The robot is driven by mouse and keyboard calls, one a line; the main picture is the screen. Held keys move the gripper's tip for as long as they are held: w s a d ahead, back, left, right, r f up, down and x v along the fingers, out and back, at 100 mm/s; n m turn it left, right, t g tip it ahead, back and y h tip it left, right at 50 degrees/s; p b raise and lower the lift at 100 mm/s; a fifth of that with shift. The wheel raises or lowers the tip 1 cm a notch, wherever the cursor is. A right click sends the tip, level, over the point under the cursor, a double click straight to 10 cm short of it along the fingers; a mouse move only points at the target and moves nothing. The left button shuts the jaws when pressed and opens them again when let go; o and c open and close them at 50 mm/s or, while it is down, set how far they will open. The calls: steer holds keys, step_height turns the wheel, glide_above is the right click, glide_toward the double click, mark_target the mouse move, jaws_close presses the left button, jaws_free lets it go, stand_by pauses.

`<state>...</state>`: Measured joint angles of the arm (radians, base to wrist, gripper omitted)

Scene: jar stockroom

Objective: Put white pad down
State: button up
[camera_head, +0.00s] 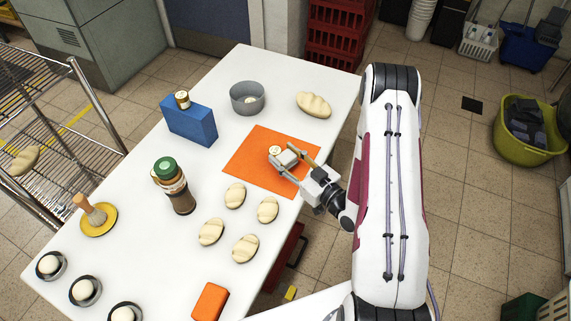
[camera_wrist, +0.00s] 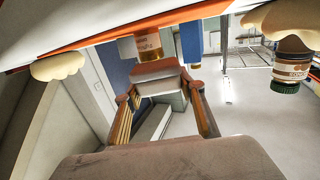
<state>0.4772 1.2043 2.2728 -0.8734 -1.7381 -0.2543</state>
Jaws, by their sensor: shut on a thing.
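My gripper (camera_head: 283,154) is over the orange mat (camera_head: 244,160) on the white table, with its two fingers shut on the white pad (camera_head: 288,159). In the wrist view the fingers (camera_wrist: 164,90) press on both sides of the pad (camera_wrist: 158,78), which looks whitish with a brownish face. A small jar with a cream lid (camera_head: 274,151) stands just beyond the pad; in the wrist view its brown label (camera_wrist: 146,46) shows behind the pad. I cannot tell whether the pad touches the mat or the jar.
The mat's left part is bare.

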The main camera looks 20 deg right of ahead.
mark_target(286, 165)
steer(key=shift+f, duration=1.9)
steer(key=shift+f, duration=0.15)
steer(key=o, duration=1)
steer(key=shift+s, duration=0.15)
steer(key=shift+v, duration=5.9)
